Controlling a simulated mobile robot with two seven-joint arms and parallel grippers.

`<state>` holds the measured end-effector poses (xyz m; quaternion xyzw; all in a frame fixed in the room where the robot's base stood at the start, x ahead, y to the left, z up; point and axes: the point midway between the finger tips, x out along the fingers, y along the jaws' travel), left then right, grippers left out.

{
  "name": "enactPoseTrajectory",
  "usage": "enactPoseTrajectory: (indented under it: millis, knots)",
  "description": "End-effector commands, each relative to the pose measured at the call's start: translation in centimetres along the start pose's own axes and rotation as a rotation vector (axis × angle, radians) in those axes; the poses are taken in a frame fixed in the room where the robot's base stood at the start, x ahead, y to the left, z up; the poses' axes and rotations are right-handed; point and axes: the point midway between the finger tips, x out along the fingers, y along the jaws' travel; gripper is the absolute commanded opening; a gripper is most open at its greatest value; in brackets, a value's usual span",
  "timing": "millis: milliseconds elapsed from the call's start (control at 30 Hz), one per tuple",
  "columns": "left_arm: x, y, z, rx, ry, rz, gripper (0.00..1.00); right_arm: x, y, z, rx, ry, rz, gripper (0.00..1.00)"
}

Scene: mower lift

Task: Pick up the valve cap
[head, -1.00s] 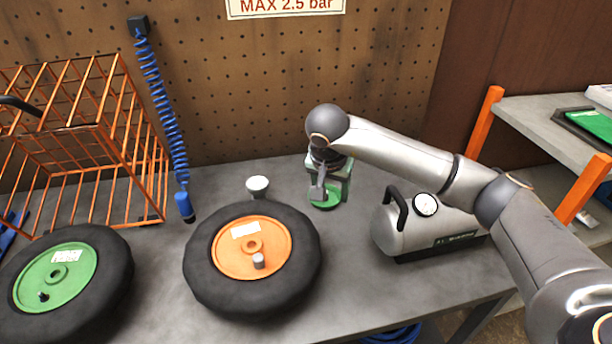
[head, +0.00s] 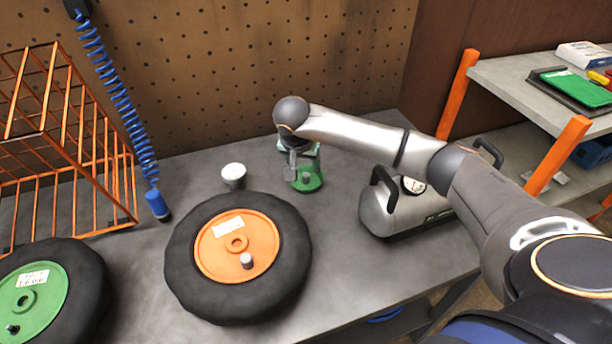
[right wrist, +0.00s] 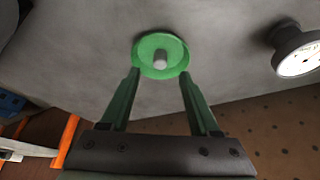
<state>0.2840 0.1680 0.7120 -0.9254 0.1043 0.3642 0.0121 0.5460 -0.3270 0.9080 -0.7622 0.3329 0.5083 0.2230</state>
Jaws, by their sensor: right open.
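A small grey cap (head: 306,177) stands in a shallow round green dish (head: 314,186) on the grey bench. In the right wrist view the cap (right wrist: 160,60) is upright near the middle of the dish (right wrist: 147,47). My right gripper (head: 302,165) is open and empty, at the dish on its wall side. In the right wrist view its two green fingers (right wrist: 160,76) are spread, their tips overlapping the dish's near edge, with the cap beyond them. Another grey cap (head: 246,260) sits on the orange-hubbed wheel (head: 290,280). My left gripper is out of view.
A silver tank with a gauge (head: 383,213) stands right of the dish, under my right arm. A white-topped round item (head: 234,172) stands behind the orange-hubbed wheel. A green-hubbed wheel (head: 85,280) and orange wire rack (head: 75,140) are at left. A blue coiled hose (head: 115,100) hangs behind.

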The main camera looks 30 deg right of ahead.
Motion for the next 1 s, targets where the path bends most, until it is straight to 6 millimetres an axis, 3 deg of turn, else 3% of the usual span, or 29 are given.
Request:
enactPoseTrajectory:
  millis: [233, 567, 1000]
  knots:
    - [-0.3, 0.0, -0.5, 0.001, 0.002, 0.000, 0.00, 3.7, 0.0, 0.1, 0.001, -0.003, 0.003, 0.62]
    - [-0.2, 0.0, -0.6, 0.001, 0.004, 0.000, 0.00, 4.4, 0.0, 0.0, -0.001, 0.000, 0.001, 0.61]
    - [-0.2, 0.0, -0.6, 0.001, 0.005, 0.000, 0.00, 4.3, 0.0, 0.0, 0.000, 0.000, 0.001, 0.12]
